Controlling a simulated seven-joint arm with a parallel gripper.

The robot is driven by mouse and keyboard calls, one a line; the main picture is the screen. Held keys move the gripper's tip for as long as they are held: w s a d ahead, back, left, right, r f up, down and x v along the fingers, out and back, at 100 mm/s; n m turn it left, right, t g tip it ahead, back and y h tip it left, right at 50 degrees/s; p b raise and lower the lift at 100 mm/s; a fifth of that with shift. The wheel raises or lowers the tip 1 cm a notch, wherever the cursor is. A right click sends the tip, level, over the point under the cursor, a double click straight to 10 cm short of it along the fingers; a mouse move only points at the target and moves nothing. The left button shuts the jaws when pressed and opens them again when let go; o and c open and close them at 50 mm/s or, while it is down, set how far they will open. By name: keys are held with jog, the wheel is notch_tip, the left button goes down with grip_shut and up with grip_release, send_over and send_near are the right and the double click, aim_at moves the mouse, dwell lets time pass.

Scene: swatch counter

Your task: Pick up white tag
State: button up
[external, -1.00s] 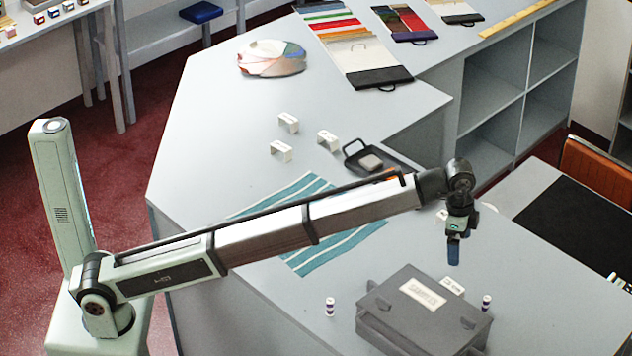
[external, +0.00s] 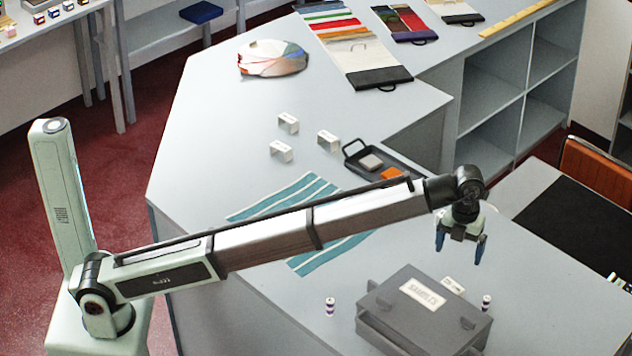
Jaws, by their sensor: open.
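A small white tag (external: 453,286) with dark marks lies at the back right edge of the grey case, partly hidden by it. Several folded white cards also stand on the counter, one at the back (external: 288,123), one to the right (external: 328,140) and one in front (external: 281,151). I cannot tell which one the task means. My gripper (external: 460,251) points down with its blue-tipped fingers apart and empty. In the picture it is just above the tag near the case, raised over the counter.
The grey case (external: 390,325) bears a white label (external: 422,295). Small striped spools stand to its left (external: 330,307) and right (external: 486,303). A black tray (external: 352,157) holds a grey and an orange block. A teal striped cloth (external: 290,197) lies under my arm.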

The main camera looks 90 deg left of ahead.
jog(key=m, duration=0.4)
send_over(453, 285)
jog(key=f, duration=0.8)
jog(key=shift+s+d, duration=0.15)
jog(key=shift+s, duration=0.05)
jog(key=shift+w+f, duration=0.15)
jog(key=shift+f, duration=2.8)
jog(key=c, duration=1)
